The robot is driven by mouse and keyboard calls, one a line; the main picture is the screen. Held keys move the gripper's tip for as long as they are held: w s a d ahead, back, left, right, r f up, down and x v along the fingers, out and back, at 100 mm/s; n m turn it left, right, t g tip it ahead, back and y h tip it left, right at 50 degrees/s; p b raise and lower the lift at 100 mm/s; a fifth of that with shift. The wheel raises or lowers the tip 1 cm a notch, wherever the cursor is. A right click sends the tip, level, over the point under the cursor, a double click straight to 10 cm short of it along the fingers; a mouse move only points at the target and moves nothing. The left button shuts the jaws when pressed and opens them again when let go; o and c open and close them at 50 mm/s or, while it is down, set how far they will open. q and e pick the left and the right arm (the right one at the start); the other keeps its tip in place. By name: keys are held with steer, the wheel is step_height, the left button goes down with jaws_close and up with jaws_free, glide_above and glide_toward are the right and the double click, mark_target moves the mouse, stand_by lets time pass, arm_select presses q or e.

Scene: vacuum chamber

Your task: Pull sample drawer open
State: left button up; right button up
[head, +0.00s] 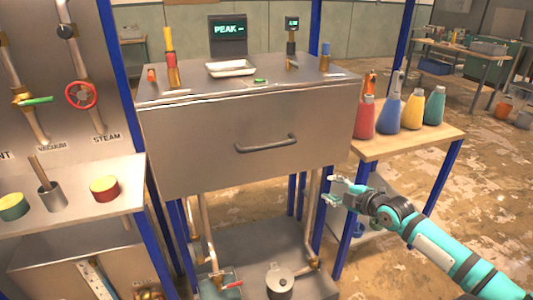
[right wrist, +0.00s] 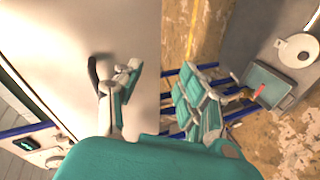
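The sample drawer (head: 210,150) is a wide grey metal front under a worktop, and it looks shut. Its dark bar handle (head: 266,144) runs across the middle of the front. My right gripper (head: 332,190) is open and empty, below and to the right of the handle, apart from it. In the right wrist view, the spread fingers of the right gripper (right wrist: 160,76) stand in front of the drawer's right edge. The handle (right wrist: 93,72) shows there just left of the left finger, partly hidden by it. My left gripper is not in view.
A side table (head: 430,140) with several coloured bottles stands right of the drawer. A tray (head: 231,68) and small items lie on the worktop. A valve panel (head: 80,95) and shelf are at left. A lidded pot (head: 280,282) stands below. Floor at front right is free.

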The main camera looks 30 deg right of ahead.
steer(key=w+a+r+n+t+y, duration=0.1)
steer(key=w+a+r+n+y, duration=0.15)
steer(key=a+r+n, duration=0.6)
steer(key=m+y, duration=0.1)
steer(key=m, duration=0.2)
glide_toward(269, 147)
steer(key=p+x, duration=0.1)
steer(key=x, duration=1)
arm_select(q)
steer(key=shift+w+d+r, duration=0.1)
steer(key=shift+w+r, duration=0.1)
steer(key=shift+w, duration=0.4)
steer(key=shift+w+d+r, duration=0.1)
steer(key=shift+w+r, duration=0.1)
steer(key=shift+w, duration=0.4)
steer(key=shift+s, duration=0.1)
arm_select(e)
jaws_close()
